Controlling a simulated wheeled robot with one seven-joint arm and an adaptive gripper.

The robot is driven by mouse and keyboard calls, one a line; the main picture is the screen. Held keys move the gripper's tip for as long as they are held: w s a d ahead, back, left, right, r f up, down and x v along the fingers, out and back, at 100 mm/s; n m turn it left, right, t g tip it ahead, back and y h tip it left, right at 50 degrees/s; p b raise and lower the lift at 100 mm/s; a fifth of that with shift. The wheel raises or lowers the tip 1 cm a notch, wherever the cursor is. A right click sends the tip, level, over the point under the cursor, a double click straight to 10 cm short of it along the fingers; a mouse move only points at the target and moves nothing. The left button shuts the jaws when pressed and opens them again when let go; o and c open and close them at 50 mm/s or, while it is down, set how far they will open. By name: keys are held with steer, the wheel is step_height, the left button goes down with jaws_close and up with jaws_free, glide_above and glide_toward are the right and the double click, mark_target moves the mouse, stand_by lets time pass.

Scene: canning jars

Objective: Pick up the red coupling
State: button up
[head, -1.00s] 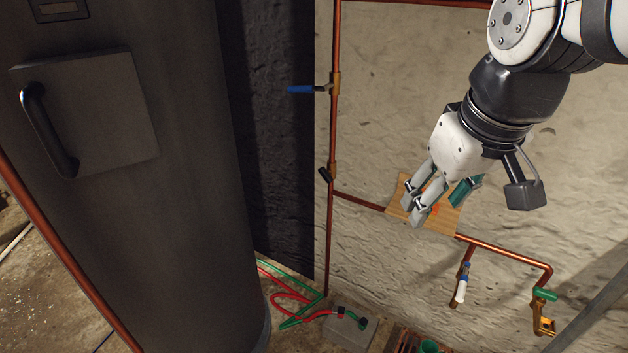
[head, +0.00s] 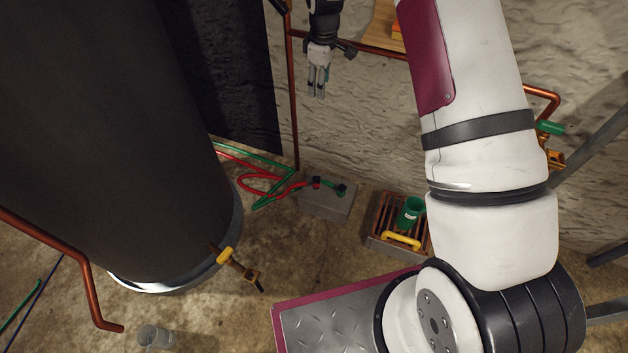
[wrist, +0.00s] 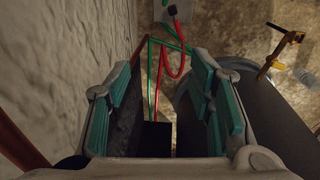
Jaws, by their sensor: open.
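A red hose (head: 262,188) lies on the floor and runs to a grey block (head: 325,205). Its end on the block carries a small dark and red fitting (head: 315,182), which I take as the red coupling, though it is too small to be sure. A green hose end with a dark fitting (head: 341,190) sits beside it. My gripper (head: 317,92) is open and empty, in the air before the wall and apart from the block. In the wrist view, the teal-padded fingers (wrist: 160,95) are spread wide; the red hose (wrist: 174,68) and block (wrist: 165,12) lie beyond them.
A large dark tank (head: 110,130) stands at left, with a yellow-handled valve (head: 228,257) near its base. A slatted crate (head: 385,222) holds a green cup (head: 410,211). Copper pipe (head: 291,100) runs along the wall. A wooden board (head: 383,30) carries an orange-red piece (head: 397,31).

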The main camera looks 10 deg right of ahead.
steer(key=n+b, duration=0.2)
steer(key=b, duration=0.3)
glide_above(319, 179)
steer(key=w, duration=0.2)
step_height(319, 179, down, 22)
steer(key=shift+n+g, duration=0.6)
steer(key=shift+n, duration=0.3)
steer(key=f+b, duration=0.2)
steer(key=f, duration=0.5)
steer(key=s+f+b, duration=0.1)
steer(key=f+b, duration=0.1)
steer(key=f, duration=0.5)
steer(key=f+b, duration=0.2)
steer(key=f, duration=0.5)
steer(key=shift+s+f, duration=0.1)
steer(key=shift+s, duration=0.15)
steer(key=shift+s+f+b, duration=0.15)
steer(key=shift+f+b, duration=1.6)
steer(key=shift+f, duration=1.4)
jaws_close()
